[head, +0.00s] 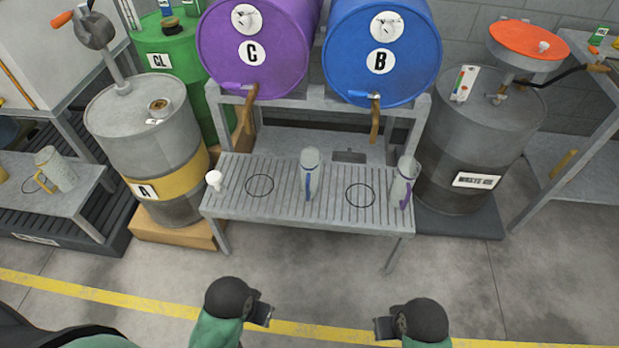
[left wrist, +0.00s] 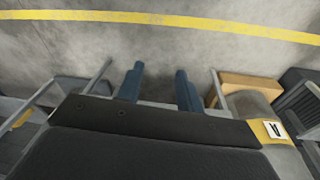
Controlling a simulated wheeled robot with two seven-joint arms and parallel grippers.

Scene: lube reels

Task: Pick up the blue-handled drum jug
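The blue-handled jug (head: 311,170) is a clear, pale jug standing upright on the slatted bench (head: 285,198), between two black circles. Its blue handle faces the front. A similar jug with a purple handle (head: 404,182) stands at the bench's right end. My left gripper (head: 264,313) is in front of the bench, well apart from the jugs. In the left wrist view its two fingers (left wrist: 158,78) are spread with nothing between them. My right gripper (head: 382,328) is also in front of the bench, apart from everything; its finger opening is too small to tell.
A purple drum C (head: 254,30) and a blue drum B (head: 380,65) lie behind and above the bench, with taps hanging over it. A white funnel-like piece (head: 214,180) stands at the bench's left. Grey drums flank the bench. The floor (head: 300,268) in front is clear.

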